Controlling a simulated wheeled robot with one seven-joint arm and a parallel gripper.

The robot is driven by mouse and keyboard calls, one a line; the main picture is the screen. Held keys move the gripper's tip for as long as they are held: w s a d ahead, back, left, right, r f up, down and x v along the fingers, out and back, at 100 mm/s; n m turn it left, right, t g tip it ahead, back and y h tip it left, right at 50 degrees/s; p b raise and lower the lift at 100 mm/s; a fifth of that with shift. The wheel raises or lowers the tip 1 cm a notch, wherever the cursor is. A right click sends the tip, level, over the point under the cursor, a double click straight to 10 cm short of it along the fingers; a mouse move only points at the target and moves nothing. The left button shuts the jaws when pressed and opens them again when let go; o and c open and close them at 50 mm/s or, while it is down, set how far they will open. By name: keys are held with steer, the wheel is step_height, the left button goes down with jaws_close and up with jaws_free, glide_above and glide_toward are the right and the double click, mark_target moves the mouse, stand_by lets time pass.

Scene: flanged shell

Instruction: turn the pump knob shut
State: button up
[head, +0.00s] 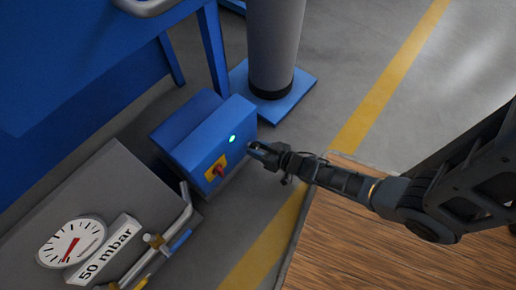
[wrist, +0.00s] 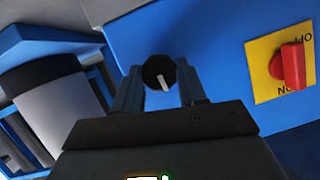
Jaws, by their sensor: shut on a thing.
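A black knob (wrist: 160,73) with a white pointer line sits on the face of the blue box (wrist: 215,40). In the wrist view the line points nearly straight down, tilted slightly. My gripper (wrist: 158,85) is shut on this knob, with one finger on each side. In the head view my gripper (head: 256,148) is at the right side of the blue box (head: 185,130), and the black knob cannot be made out there. A red knob (wrist: 291,66) on a yellow plate is to the right of my gripper; it also shows in the head view (head: 217,171).
A pressure gauge (head: 70,242) and a "50 mbar" label (head: 105,250) are at lower left, beside metal pipework (head: 160,245). A grey column (head: 275,45) stands behind the box. Open floor lies to the upper right.

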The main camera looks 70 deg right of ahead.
steer(key=shift+s+m, duration=0.1)
steer(key=shift+m, duration=0.2)
steer(key=o, duration=1.1)
steer(key=shift+c, duration=0.2)
steer(key=p+v, duration=0.2)
steer(key=v, duration=0.5)
steer(key=shift+s+p, duration=0.3)
steer(key=shift+p, duration=0.1)
steer(key=shift+r, duration=0.15)
